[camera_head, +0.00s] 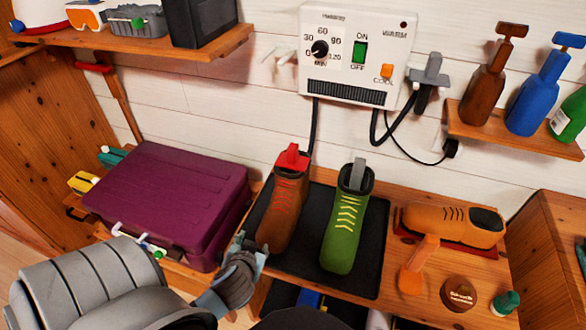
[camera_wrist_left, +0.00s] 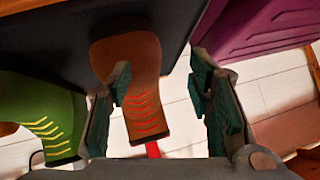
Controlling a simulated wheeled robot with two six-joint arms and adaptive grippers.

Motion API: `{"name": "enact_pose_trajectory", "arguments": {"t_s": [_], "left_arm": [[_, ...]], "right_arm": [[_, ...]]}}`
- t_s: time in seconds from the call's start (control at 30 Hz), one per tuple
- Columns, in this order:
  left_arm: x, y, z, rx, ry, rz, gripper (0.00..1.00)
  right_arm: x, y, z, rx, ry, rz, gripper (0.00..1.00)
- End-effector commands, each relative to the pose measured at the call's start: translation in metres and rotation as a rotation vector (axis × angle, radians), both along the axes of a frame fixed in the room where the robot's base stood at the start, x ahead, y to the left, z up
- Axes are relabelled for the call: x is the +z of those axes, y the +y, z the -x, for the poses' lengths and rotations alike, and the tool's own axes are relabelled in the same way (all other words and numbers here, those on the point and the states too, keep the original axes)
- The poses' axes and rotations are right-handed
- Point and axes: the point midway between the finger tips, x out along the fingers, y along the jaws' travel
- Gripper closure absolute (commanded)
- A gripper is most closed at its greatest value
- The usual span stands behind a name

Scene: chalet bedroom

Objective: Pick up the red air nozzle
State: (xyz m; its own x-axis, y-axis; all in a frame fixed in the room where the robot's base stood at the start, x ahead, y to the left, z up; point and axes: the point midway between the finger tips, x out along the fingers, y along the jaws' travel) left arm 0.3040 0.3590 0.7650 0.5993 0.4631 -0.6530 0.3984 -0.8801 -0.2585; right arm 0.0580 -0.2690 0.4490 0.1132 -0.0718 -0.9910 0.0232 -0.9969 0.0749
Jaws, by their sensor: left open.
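The red air nozzle (camera_head: 292,157) stands in the opening of a brown shoe (camera_head: 283,208) with red laces, on a black mat (camera_head: 375,238). A small part of the nozzle (camera_wrist_left: 152,149) also shows in the left wrist view, beyond the shoe's collar; the rest is hidden. My left gripper (camera_head: 248,258) is left of the brown shoe's toe, lower in the picture than the nozzle and apart from it. In the wrist view its two fingers (camera_wrist_left: 160,82) are spread with nothing between them; one finger overlaps the brown shoe. My right gripper is not in view.
A green shoe (camera_head: 344,223) with a grey nozzle (camera_head: 357,174) stands right of the brown one. A purple case (camera_head: 170,195) is close on the left. A white dryer box (camera_head: 356,52) with black hoses hangs above. An orange shoe (camera_head: 453,223) lies on the right.

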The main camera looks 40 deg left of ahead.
Motion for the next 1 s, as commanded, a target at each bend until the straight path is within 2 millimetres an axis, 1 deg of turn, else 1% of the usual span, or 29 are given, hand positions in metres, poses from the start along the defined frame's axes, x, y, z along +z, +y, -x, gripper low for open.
{"name": "enact_pose_trajectory", "arguments": {"t_s": [0.03,0.07,0.1,0.13,0.2,0.23,0.3,0.33,0.4,0.47,0.57,0.6,0.7,0.87,0.97,1.0], "left_arm": [[0.023,0.016,-0.019,0.026,-0.129,-0.041,0.53],[0.038,0.023,-0.031,0.035,-0.214,-0.060,0.53],[0.056,0.031,-0.045,0.033,-0.322,-0.078,0.53],[0.071,0.034,-0.056,0.021,-0.402,-0.087,0.53],[0.100,0.035,-0.077,-0.027,-0.560,-0.093,0.53],[0.111,0.033,-0.085,-0.056,-0.616,-0.089,0.53],[0.129,0.028,-0.098,-0.120,-0.711,-0.074,0.53],[0.134,0.025,-0.102,-0.143,-0.736,-0.066,0.53],[0.142,0.022,-0.113,-0.178,-0.773,-0.052,0.53],[0.144,0.024,-0.123,-0.187,-0.783,-0.046,0.53],[0.146,0.033,-0.149,-0.184,-0.783,-0.046,0.53],[0.146,0.037,-0.160,-0.184,-0.784,-0.045,0.53],[0.144,0.045,-0.182,-0.183,-0.783,-0.045,0.53],[0.141,0.050,-0.199,-0.182,-0.781,-0.044,0.53],[0.136,0.052,-0.216,-0.181,-0.781,-0.043,0.53],[0.134,0.053,-0.224,-0.182,-0.781,-0.044,0.53]], "right_arm": [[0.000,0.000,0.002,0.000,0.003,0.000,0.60],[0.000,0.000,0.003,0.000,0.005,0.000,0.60],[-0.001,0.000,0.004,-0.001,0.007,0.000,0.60],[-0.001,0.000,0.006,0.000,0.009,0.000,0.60],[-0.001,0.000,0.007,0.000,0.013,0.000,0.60],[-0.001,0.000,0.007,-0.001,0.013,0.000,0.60],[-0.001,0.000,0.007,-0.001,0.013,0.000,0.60],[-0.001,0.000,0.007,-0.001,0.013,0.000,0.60],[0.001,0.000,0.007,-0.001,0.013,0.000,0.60],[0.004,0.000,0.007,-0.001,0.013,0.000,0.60],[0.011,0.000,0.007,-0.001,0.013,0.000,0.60],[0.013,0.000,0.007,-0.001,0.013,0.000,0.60],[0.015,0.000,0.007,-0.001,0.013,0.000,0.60],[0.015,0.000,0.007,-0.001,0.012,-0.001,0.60],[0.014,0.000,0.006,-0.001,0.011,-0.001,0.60],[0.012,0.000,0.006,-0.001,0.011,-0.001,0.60]]}}
